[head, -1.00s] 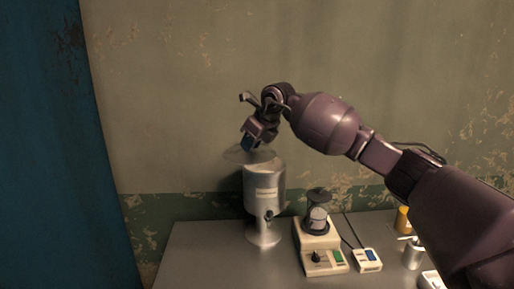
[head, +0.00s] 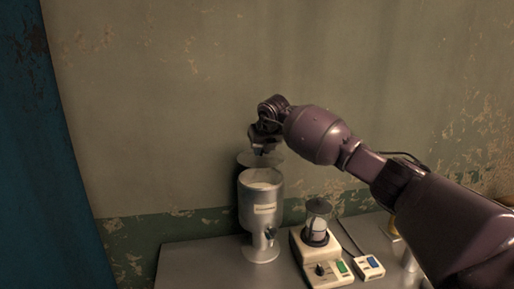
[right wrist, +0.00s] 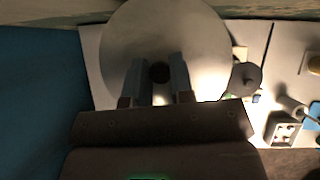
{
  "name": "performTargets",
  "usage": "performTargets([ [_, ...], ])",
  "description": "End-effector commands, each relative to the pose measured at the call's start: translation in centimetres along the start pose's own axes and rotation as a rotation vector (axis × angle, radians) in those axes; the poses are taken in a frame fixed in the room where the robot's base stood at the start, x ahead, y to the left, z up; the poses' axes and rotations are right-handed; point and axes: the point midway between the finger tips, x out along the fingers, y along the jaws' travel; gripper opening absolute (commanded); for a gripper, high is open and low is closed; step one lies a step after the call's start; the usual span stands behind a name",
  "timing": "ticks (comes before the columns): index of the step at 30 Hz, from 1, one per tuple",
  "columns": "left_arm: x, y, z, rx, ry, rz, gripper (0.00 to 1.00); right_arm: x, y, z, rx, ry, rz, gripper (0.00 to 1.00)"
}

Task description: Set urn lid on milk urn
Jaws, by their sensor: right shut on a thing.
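The milk urn (head: 261,215) is a silver cylinder with a pale label and a tap, upright on the table in the head view. My right gripper (head: 262,150) is above the lid. In the right wrist view my right gripper (right wrist: 160,76) is shut on the dark knob of the lid (right wrist: 190,32), which hides most of what is below. My left gripper is not in view.
A cream device with a dark-topped jar (head: 317,222) stands right of the urn on the grey table (head: 205,262). The wall (head: 160,120) is close behind. The table left of the urn is clear.

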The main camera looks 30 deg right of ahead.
Motion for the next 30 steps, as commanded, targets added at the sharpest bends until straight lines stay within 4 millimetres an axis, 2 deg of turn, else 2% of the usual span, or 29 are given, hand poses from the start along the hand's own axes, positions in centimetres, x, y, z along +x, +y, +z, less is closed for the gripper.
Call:
performTargets([
  [7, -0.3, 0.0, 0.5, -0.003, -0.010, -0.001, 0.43, 0.6, 0.0, -0.4, 0.002, 0.000, -0.001, 0.00],
  [20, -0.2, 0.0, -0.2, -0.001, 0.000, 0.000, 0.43, 3.3, 0.0, -2.2, 0.001, 0.002, -0.001, 0.00],
  [30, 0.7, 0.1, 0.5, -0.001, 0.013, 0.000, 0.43, 5.1, 0.0, -3.3, 0.001, -0.001, -0.001, 0.00],
])
